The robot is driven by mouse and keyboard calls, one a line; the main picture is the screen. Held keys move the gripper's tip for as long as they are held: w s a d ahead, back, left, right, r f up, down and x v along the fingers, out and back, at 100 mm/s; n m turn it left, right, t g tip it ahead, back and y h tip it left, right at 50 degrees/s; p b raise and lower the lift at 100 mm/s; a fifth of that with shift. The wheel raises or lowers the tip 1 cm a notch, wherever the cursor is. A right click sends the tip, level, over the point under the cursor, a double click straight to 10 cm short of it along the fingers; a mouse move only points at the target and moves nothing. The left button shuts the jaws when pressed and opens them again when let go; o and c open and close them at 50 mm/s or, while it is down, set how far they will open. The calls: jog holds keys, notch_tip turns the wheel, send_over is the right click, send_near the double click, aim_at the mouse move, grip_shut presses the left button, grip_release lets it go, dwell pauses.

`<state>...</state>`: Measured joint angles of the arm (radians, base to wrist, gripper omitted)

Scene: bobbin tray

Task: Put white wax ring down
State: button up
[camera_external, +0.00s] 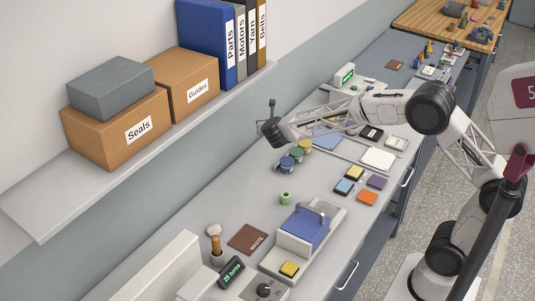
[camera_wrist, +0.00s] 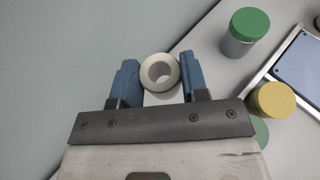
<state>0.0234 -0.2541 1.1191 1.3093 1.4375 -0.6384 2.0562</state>
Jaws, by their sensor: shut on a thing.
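The white wax ring (camera_wrist: 160,72) sits between the two blue fingers of my gripper (camera_wrist: 158,64) in the wrist view, its hole facing the camera. The fingers are shut on its sides. In the external view my gripper (camera_external: 270,131) is at the end of the outstretched arm, near the wall side of the bench and close to the lidded jars. I cannot make out the ring in that view. It seems to be held above the bench, but the height is hard to tell.
Several lidded jars (camera_external: 296,154) stand below my gripper; a green-lidded jar (camera_wrist: 240,35) and a yellow lid (camera_wrist: 270,98) show in the wrist view. The wall shelf (camera_external: 40,215) is to the left. Bare bench surrounds the green ring.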

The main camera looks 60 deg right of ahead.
jog(key=s+d+f+m+g+h, duration=0.1)
jog(key=d+f+m+g+h, duration=0.1)
jog(key=d, duration=0.5)
jog(key=shift+s+f+m+g+h, duration=0.35)
jog(key=shift+m+g+h, duration=0.55)
jog(key=shift+m+g, duration=0.55)
jog(key=shift+f, duration=3.15)
jog(key=shift+f, duration=1.9)
